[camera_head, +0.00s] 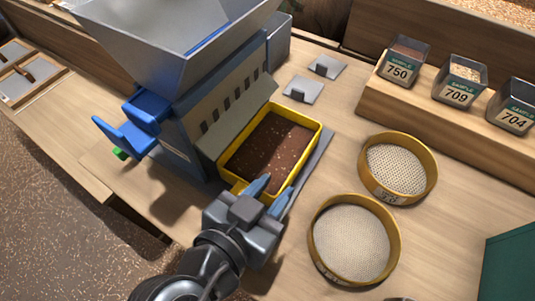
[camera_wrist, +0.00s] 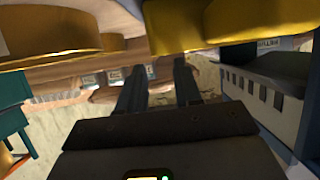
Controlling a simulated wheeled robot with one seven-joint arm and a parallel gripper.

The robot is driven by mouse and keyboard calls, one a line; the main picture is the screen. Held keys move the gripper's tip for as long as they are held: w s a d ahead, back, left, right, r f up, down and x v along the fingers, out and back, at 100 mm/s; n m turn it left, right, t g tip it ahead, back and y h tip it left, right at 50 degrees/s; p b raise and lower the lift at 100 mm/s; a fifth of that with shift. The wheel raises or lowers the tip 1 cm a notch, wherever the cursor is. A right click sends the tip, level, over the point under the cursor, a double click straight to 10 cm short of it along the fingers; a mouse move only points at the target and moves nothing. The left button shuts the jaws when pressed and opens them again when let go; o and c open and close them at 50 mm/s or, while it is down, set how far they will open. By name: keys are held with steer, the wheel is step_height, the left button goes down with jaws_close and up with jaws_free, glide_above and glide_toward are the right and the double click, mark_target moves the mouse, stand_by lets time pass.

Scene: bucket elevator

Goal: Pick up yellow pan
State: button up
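The yellow pan (camera_head: 297,116) is a rectangular tray filled with brown granular material. It sits at the foot of the bucket elevator (camera_head: 185,137) in the head view. My gripper (camera_head: 271,190) is at the pan's near edge, with its two blue-grey fingertips apart and the pan's yellow near wall showing between and beside them. In the wrist view the dark fingers of my gripper (camera_wrist: 158,75) are also apart, with the yellow pan (camera_wrist: 176,30) just beyond them. I cannot tell whether a finger touches the pan.
Two round sieves, one upper (camera_head: 431,167) and one lower (camera_head: 395,243), lie to the right. Sample jars (camera_head: 400,68) stand on a wooden ledge at the back right. A green box (camera_head: 508,268) is at the lower right. The elevator's blue part (camera_head: 130,130) sticks out left.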

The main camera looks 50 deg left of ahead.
mark_target(292, 173)
steer(key=shift+d+p+x, duration=0.2)
steer(key=shift+p+x, duration=0.25)
steer(key=shift+x, duration=2.7)
steer(key=shift+w, duration=0.1)
steer(key=shift+c, duration=0.5)
jaws_close()
steer(key=shift+r, duration=0.15)
